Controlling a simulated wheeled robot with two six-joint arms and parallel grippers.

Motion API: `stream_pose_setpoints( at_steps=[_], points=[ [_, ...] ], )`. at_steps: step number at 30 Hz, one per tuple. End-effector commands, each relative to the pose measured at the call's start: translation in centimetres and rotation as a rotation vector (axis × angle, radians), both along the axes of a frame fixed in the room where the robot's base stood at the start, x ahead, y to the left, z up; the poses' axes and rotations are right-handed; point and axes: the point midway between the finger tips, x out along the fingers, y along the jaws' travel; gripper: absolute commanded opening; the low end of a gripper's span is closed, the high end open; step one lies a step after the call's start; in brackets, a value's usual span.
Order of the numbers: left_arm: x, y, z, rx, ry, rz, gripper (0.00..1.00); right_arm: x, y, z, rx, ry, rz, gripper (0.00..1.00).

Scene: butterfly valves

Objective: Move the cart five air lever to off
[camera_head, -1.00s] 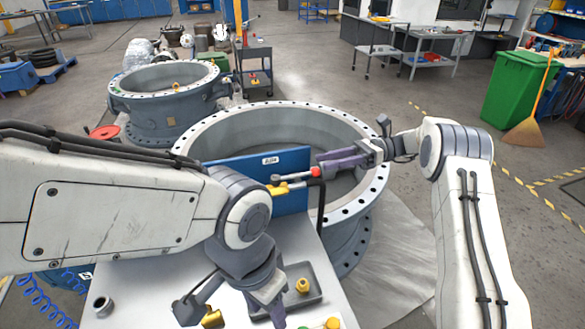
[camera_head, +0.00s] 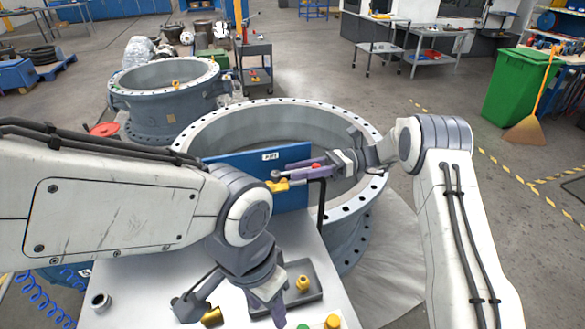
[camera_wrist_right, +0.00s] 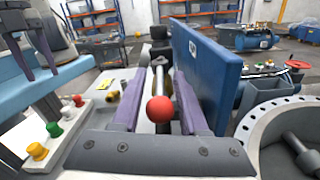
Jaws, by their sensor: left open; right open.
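The lever's red ball end (camera_head: 316,166) shows beside a blue panel (camera_head: 238,168) with a small white label. A yellow valve body (camera_head: 278,187) sits at the other end of the lever. My right gripper (camera_head: 298,178) is open, its purple fingers around the lever. In the right wrist view, the red ball (camera_wrist_right: 160,109) and grey lever rod (camera_wrist_right: 159,78) lie between the two fingers (camera_wrist_right: 157,88), with gaps visible on both sides. The fingers partly hide the lever in the head view. My left gripper (camera_head: 232,308) is open and low over the cart top.
A large flanged ring (camera_head: 372,200) stands behind the panel. A black post (camera_head: 321,205) rises near the lever.

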Motion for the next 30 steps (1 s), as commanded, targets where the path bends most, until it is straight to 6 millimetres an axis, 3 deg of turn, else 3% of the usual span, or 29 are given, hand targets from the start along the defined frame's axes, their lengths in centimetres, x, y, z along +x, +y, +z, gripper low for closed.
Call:
stream_pose_setpoints(
  at_steps=[6, 14, 15, 18, 30],
  points=[
    [0.0, 0.0, 0.5, 0.0, 0.0, 0.0, 0.5, -0.6, 1.7, 0.0, -0.001, 0.001, 0.001, 0.43],
    [0.0, 0.0, 0.5, 0.0, 0.0, 0.0, 0.5, -0.6, 1.9, -0.1, -0.001, 0.0, 0.0, 0.43],
    [0.0, 0.0, 0.5, 0.0, 0.0, 0.0, 0.5, -0.6, 1.9, -0.1, -0.001, 0.0, 0.0, 0.36],
    [0.0, 0.0, 0.5, 0.0, 0.0, 0.0, 0.5, -0.6, 1.8, -0.1, -0.001, 0.0, 0.0, 0.0],
    [0.0, 0.0, 0.5, 0.0, 0.0, 0.0, 0.5, -0.6, 1.8, 0.0, -0.001, 0.0, -0.001, 0.0]
  ],
)
